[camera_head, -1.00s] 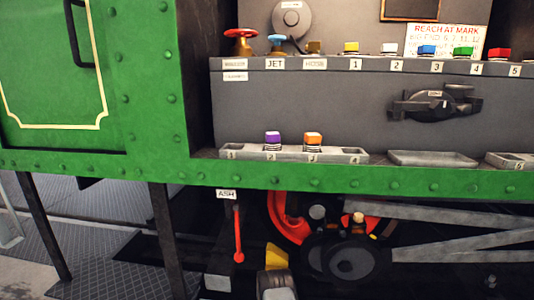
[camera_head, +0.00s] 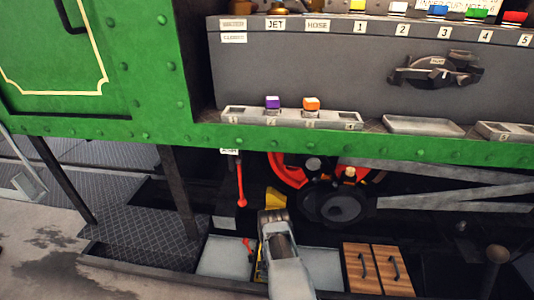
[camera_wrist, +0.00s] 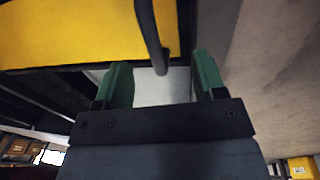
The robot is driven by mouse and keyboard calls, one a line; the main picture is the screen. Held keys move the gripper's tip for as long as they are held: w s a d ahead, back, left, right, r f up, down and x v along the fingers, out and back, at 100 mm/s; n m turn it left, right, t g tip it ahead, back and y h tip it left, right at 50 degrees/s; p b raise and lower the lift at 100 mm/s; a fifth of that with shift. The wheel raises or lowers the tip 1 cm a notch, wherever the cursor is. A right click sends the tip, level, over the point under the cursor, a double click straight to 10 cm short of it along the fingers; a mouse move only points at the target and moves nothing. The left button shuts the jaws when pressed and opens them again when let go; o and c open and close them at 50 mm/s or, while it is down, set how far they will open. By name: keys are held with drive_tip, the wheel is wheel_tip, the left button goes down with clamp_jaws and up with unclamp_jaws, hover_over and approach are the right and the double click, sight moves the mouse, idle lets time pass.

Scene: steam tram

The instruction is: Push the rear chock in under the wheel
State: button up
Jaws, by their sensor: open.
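The yellow chock (camera_head: 276,198) shows in the head view beside the red wheel (camera_head: 290,172), partly hidden by the end of my arm. In the wrist view a large yellow face, likely the same chock (camera_wrist: 70,30), fills the upper left. A dark rod-like handle (camera_wrist: 148,28) hangs down in front of it. My gripper (camera_wrist: 161,70) is open, with green-padded fingers on either side of the rod's lower end. I see no clear contact between pads and rod. In the head view my arm hides the fingers.
A red lever (camera_head: 240,185) hangs left of the wheel. Grey side rods (camera_head: 440,204) cross to the right. Wooden panels with dark handles (camera_head: 378,268) lie low right of my arm. The green tram side (camera_head: 330,144) overhangs the wheel. A chequered step (camera_head: 140,235) is at left.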

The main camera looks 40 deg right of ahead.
drive_tip(key=shift+s+a+r+p, duration=0.15)
drive_tip(key=shift+r+p, duration=0.7)
drive_tip(key=shift+p, duration=0.5)
drive_tip(key=shift+s+a+r+p, duration=0.15)
drive_tip(key=shift+r+p, duration=0.7)
drive_tip(key=shift+p, duration=0.45)
drive_tip(key=shift+s+f, duration=0.1)
